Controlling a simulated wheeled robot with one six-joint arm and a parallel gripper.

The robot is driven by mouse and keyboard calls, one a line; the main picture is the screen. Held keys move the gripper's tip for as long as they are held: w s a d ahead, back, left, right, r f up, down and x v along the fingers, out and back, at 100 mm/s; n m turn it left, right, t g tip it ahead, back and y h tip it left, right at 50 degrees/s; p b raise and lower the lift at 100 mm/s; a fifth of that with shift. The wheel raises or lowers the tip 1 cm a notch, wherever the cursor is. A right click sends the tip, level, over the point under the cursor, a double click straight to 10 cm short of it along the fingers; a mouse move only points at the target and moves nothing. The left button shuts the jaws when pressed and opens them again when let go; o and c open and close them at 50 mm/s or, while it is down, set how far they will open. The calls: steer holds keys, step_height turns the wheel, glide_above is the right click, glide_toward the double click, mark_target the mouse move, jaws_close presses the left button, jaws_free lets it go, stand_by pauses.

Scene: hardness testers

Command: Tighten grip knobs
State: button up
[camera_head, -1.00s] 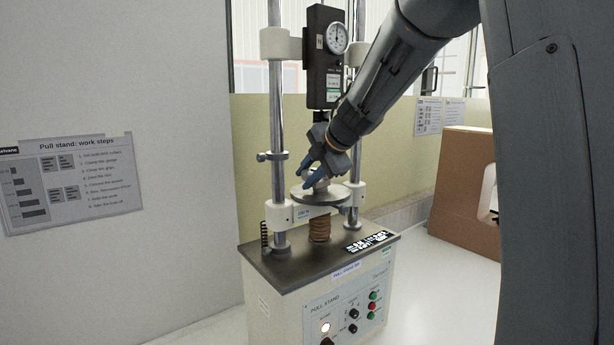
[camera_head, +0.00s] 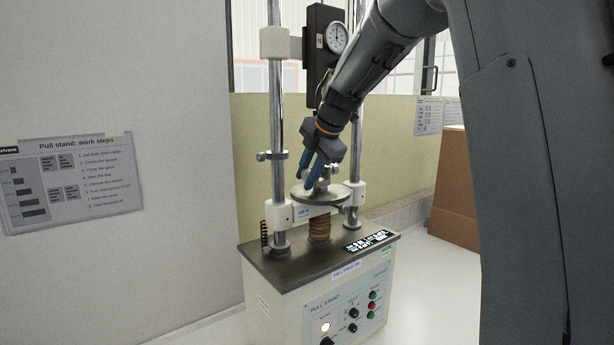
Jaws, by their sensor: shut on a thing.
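The pull stand (camera_head: 320,262) stands before me, with two chrome columns and a dial gauge (camera_head: 337,39) on its dark upper block. A round grey plate (camera_head: 332,198) sits on the white crosshead between the columns. My gripper (camera_head: 312,182) points down at the grip just above this plate, its blue fingers closed on a grip knob. The knob is small and mostly hidden by the fingers. The rest of the grip is a small grey shape, partly covered by my gripper.
The stand's front panel (camera_head: 350,308) has knobs, red and green buttons and a lit white lamp. A collar with a side screw (camera_head: 272,156) is on the left column. A work-steps sign (camera_head: 68,180) hangs left. A brown box (camera_head: 455,190) stands right.

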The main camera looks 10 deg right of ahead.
steer(key=o, duration=1)
steer(key=shift+o, duration=0.2)
steer(key=shift+r, duration=0.15)
steer(key=shift+s+d+r+b, duration=0.15)
steer(key=shift+s+r+b, duration=0.25)
steer(key=shift+b, duration=0.4)
steer(key=s+d+b, duration=0.4)
steer(key=s, duration=0.7)
steer(key=shift+d, duration=0.25)
